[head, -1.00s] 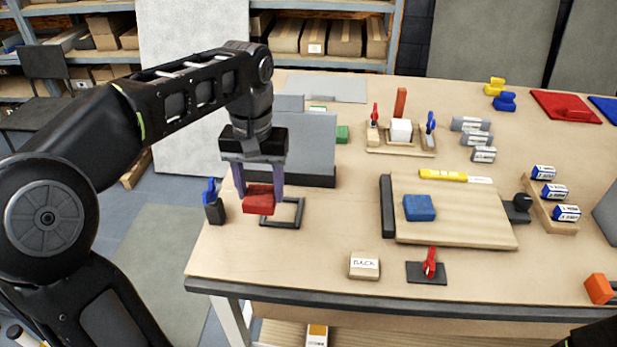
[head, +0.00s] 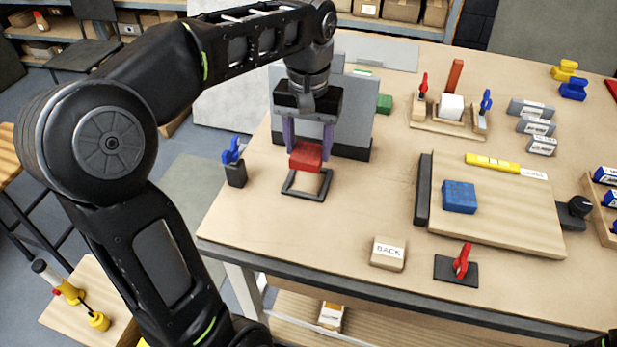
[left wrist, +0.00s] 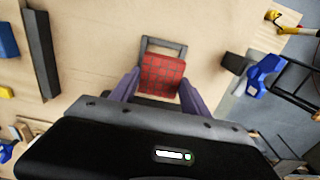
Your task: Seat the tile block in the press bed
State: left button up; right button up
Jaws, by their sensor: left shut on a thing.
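My left gripper (head: 307,158) is shut on a red tile block (head: 305,155), held between its two purplish fingers. In the left wrist view the block's top (left wrist: 161,75) shows a grid of small squares. A dark square frame (head: 291,190) lies on the table beneath the block and slightly nearer the front; how far the block hangs above it is hard to tell. A blue tile block (head: 459,196) sits on a wooden board (head: 510,215) with a dark bar (head: 423,190) along its left edge. I cannot tell which part is the press bed.
A grey upright panel (head: 355,115) stands just behind the gripper. A blue-handled clamp (head: 232,155) stands left of the frame. A block labelled BACK (head: 388,253) and a red-handled clamp (head: 461,262) sit near the front edge. Bare tabletop lies between frame and board.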

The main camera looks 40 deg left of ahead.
pick_arm(q)
jog(key=shift+f, duration=1.2)
pick_arm(e)
jog(key=shift+f, duration=0.2)
pick_arm(q)
jog(key=shift+f, duration=0.1)
jog(key=shift+f, duration=1.8)
